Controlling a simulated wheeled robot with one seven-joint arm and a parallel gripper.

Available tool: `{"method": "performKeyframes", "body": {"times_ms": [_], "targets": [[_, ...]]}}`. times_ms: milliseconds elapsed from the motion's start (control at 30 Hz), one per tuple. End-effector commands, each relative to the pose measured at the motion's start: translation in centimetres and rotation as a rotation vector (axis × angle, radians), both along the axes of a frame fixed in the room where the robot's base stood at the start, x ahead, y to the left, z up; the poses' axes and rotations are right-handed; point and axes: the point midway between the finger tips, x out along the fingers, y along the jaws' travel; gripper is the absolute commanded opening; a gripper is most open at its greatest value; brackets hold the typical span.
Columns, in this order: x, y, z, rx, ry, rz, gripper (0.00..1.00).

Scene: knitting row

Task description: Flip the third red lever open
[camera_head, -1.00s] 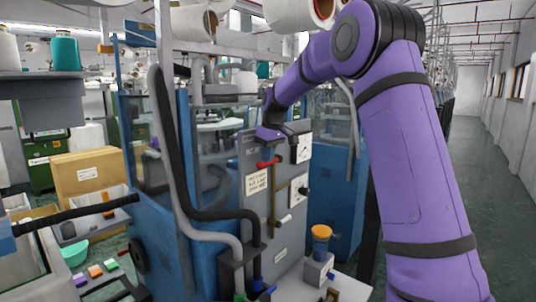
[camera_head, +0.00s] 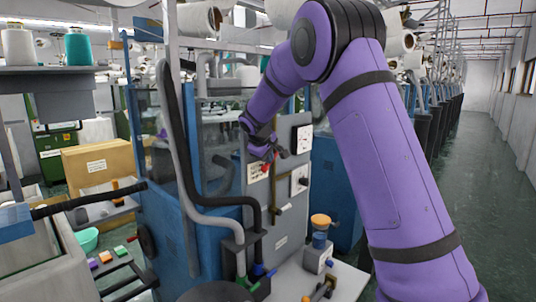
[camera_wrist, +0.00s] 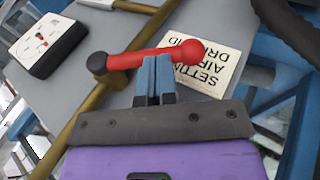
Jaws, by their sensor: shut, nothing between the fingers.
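A red lever (camera_wrist: 130,61) with a rounded red end knob lies across the wrist view, pivoting on a brass pipe fitting at its left end. My gripper (camera_wrist: 157,62) is shut, its blue fingertips together and overlapping the middle of the lever; I cannot tell whether they touch it. Nothing is between the fingers. In the head view my gripper (camera_head: 272,157) is at the upper part of the grey panel, and only a bit of red lever (camera_head: 265,169) shows beside it. I see no other red lever.
A printed sign (camera_wrist: 222,62) lies behind the lever's knob. White gauges (camera_head: 301,140) are to the right on the panel. Black and grey hoses (camera_head: 170,110) run left of the panel. The aisle floor (camera_head: 470,200) is clear.

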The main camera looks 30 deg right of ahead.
Motion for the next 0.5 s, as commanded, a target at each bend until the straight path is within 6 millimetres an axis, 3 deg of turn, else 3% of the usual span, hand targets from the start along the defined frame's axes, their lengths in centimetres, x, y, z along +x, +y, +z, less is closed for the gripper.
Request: {"method": "performKeyframes", "body": {"times_ms": [167, 500], "targets": [[0.0, 0.0, -0.8, -0.086, -0.033, 0.002, 0.0], [0.2, -0.7, -2.5, -0.079, -0.03, -0.002, 0.0]]}}
